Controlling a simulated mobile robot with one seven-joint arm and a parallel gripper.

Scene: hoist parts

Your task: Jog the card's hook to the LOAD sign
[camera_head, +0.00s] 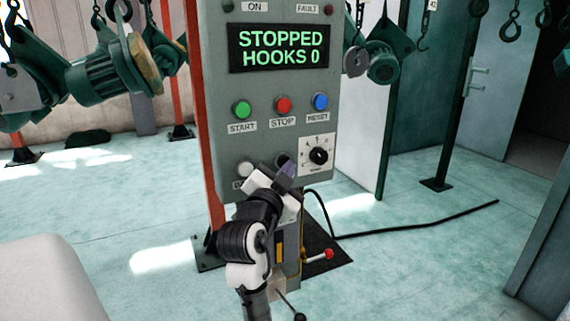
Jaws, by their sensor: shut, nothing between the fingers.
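The grey control panel (212,60) stands in the middle. Its display (280,49) reads STOPPED, HOOKS 0. A pale button (246,168) sits low on the panel above a partly hidden label. A dark button (281,158) beside it is partly covered by my gripper (286,172). My gripper is shut and empty, in front of the panel's lower part; I cannot tell whether it touches the dark button. Hooks hang at the upper right, among them a black hook (510,24) and one (424,38) under a small number tag. I see no card or LOAD sign.
Green START (242,110), red STOP (283,106) and blue RESET (320,102) buttons and a dial (318,155) are above and beside my gripper. A red-knobbed lever (328,254) is below. A black cable (420,228) crosses the floor. Green hoist machinery (105,75) hangs left.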

